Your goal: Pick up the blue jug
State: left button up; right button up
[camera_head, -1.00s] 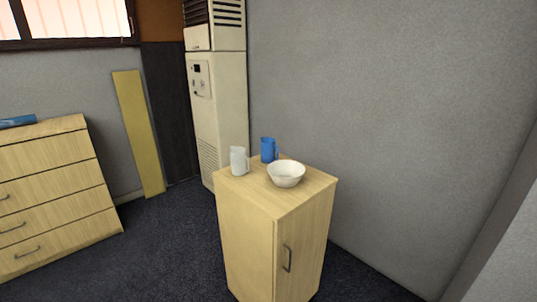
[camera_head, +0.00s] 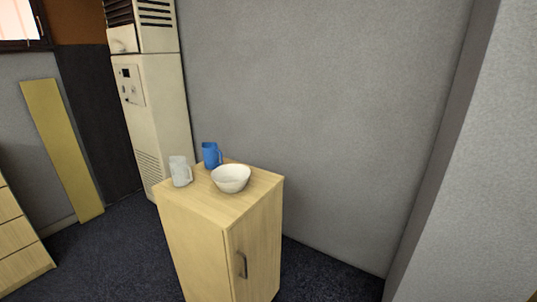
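The blue jug (camera_head: 211,155) stands upright near the back corner of the top of a small wooden cabinet (camera_head: 196,232). Its handle faces right, and its lower part is partly hidden behind a white bowl. A white jug (camera_head: 180,171) stands to its front left, and the white bowl (camera_head: 231,178) sits to its front right. Neither of my grippers shows in the head view.
A tall cream air-conditioning unit (camera_head: 150,105) stands behind the cabinet to the left. A wooden drawer unit (camera_head: 18,240) is at the left edge, and a yellow board (camera_head: 62,150) leans on the wall. Dark carpet (camera_head: 110,255) is open left of the cabinet.

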aim_at(210, 150)
jog(key=i+j+z, duration=0.35)
jog(key=j, duration=0.2)
jog(key=i+j+z, duration=0.1)
jog(key=j+z, duration=0.3)
jog(key=j, duration=0.2)
jog(key=i+j+z, duration=0.1)
jog(key=j+z, duration=0.25)
jog(key=j, duration=0.3)
jog(key=j+z, duration=0.35)
jog(key=j, duration=0.35)
